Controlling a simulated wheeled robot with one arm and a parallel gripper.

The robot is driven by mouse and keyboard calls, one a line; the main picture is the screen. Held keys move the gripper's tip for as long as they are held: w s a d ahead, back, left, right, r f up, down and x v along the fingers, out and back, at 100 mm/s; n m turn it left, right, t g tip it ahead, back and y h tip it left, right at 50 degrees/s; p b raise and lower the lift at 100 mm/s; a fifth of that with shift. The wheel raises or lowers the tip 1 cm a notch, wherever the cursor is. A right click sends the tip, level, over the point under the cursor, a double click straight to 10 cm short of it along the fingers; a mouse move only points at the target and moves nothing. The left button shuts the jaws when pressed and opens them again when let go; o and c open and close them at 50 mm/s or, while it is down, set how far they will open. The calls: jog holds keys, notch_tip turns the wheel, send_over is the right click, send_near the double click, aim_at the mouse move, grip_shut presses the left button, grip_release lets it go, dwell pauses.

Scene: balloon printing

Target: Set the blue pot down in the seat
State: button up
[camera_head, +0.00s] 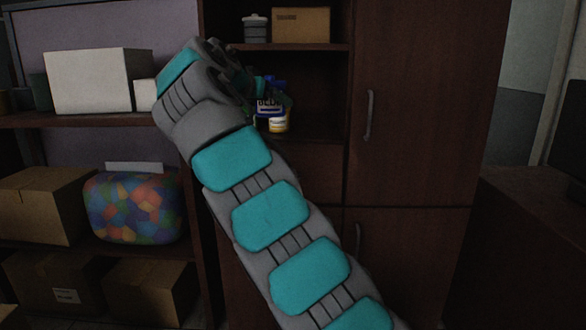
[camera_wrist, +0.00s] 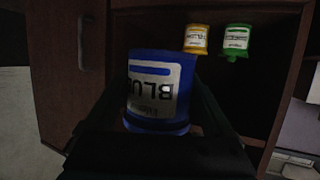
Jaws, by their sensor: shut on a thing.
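The blue pot (camera_wrist: 158,90) has a white label reading "BLUE", upside down in the wrist view. My gripper (camera_wrist: 158,122) is shut on it, one dark finger on each side. In the head view the blue pot (camera_head: 269,104) shows at the end of my arm, in front of the cabinet's open shelf. My gripper (camera_head: 262,98) is partly hidden there behind my arm. No seat can be made out clearly in either view.
A yellow pot (camera_wrist: 197,39) and a green pot (camera_wrist: 236,41) stand on the cabinet shelf beyond the blue pot. The yellow pot (camera_head: 278,123) also shows in the head view. A cardboard box (camera_head: 301,24) sits on the shelf above. A closed cabinet door (camera_head: 420,100) stands at right.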

aim_at(279, 112)
jog(key=shift+s+d+r, duration=0.15)
jog(key=shift+s+d, duration=0.05)
jog(key=shift+w+d, duration=0.15)
jog(key=shift+d, duration=0.15)
jog(key=shift+w+d+f+n+t+y, duration=0.1)
jog(key=shift+d+f+n+t+y, duration=0.15)
jog(key=shift+f, duration=0.55)
jog(key=shift+w+d+f+n+t+y, duration=0.15)
jog(key=shift+d+f, duration=0.15)
jog(key=shift+f, duration=0.45)
jog(key=w+d+f+n+y, duration=0.2)
jog(key=d+f, duration=0.7)
jog(key=f, duration=0.5)
jog(key=w+d+f+n+y, duration=0.2)
jog(key=d+f, duration=0.7)
jog(key=f, duration=0.5)
jog(key=shift+w+d+f+t+y, duration=0.15)
jog(key=shift+w+t+y, duration=0.25)
jog(key=shift+w+y, duration=0.3)
